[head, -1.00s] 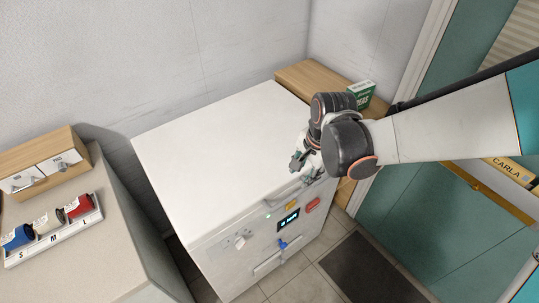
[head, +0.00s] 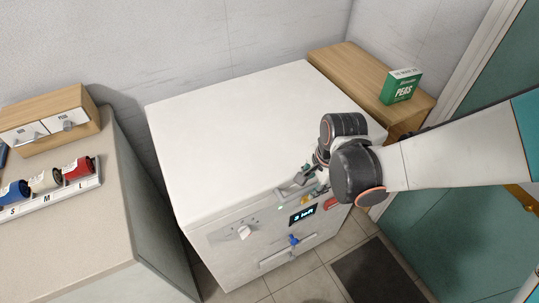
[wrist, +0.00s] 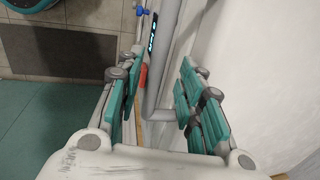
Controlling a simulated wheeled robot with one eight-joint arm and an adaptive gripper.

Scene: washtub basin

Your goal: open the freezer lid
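The white chest freezer (head: 225,240) stands in the middle of the head view with its flat lid (head: 240,130) down. A grey handle (head: 292,190) sits at the lid's front edge; in the wrist view the grey handle bar (wrist: 168,75) runs between my fingers. My gripper (head: 308,181) is at the front edge by the handle, partly hidden behind my wrist. In the wrist view my gripper (wrist: 154,88) is open, with teal pads on both sides of the bar and visible gaps.
The freezer front has a lit display (head: 302,215), a knob (head: 244,232) and a blue key (head: 294,239). A counter with colored rolls (head: 78,168) stands left. A wooden stand with a green peas box (head: 402,88) is at the back right. A dark mat (head: 380,272) lies on the floor.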

